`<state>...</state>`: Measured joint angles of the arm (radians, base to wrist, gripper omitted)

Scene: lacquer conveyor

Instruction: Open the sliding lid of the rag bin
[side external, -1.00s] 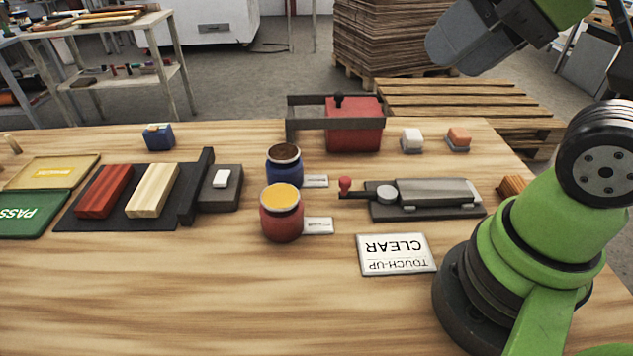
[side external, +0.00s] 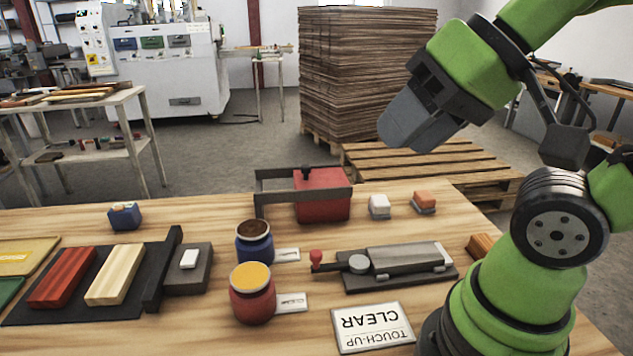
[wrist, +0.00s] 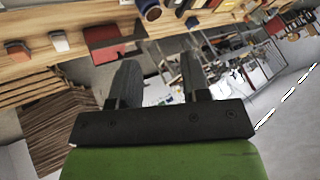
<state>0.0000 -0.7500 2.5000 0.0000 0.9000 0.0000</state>
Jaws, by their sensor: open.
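The rag bin (side external: 323,209) is a red box at the back of the bench, with a dark rail frame that reaches out past its left side. Its red lid (side external: 325,178) with a black knob (side external: 306,173) lies over the box and appears closed. The bin (wrist: 102,38) also shows in the upper left of the wrist view. My gripper (side external: 398,132) is in the air, up and to the right of the bin in the side view, apart from it. In the wrist view its two fingers (wrist: 160,70) are spread with nothing between them.
White (side external: 379,203) and orange (side external: 425,198) blocks stand right of the bin. Blue (side external: 255,247) and red (side external: 252,303) jars stand in front. A dark device with a red-knobbed lever (side external: 398,264) lies right of the jars. A pallet (side external: 430,165) stands behind the bench.

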